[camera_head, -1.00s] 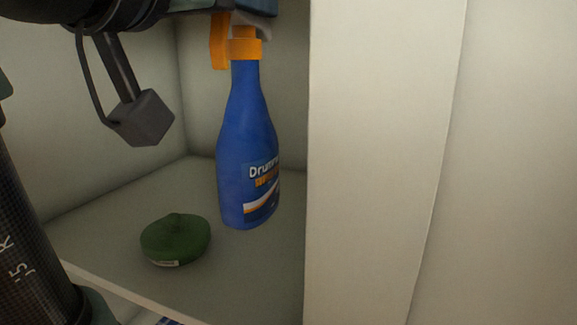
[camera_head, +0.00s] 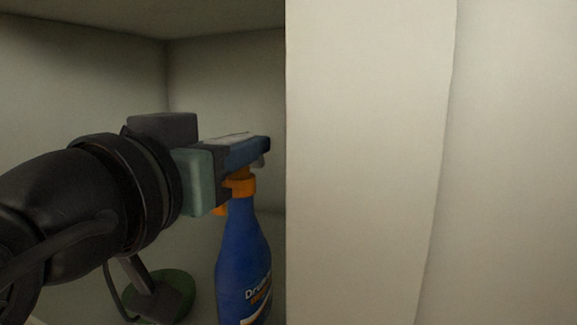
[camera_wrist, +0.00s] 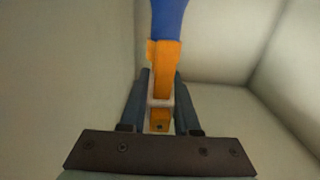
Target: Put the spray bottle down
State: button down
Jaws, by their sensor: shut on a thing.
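The spray bottle (camera_head: 243,262) is blue with an orange collar and trigger and stands upright inside a pale shelf compartment. Its lower end is cut off by the bottom of the head view, so I cannot tell there whether it touches the floor. My gripper (camera_head: 258,152) is shut on the orange spray head at the top of the bottle. In the wrist view, my gripper (camera_wrist: 160,100) has its two fingers on either side of the orange head, with the blue body of the spray bottle (camera_wrist: 169,18) beyond.
A dark green round object (camera_head: 176,292) lies on the compartment floor left of the bottle, partly hidden behind my arm. A pale upright panel (camera_head: 365,160) stands close to the right of the bottle. The compartment's ceiling (camera_head: 120,18) is above my arm.

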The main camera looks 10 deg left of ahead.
aim_at(239, 175)
jog(key=shift+f+p, duration=0.35)
jog(key=shift+f, duration=1.05)
jog(key=shift+f, duration=0.15)
jog(key=c, duration=0.6)
grip_release()
jog(key=shift+c, duration=0.2)
jog(key=s+a+b, duration=0.2)
jog(key=s+b, duration=0.4)
jog(key=s, duration=0.6)
jog(key=shift+a, duration=0.15)
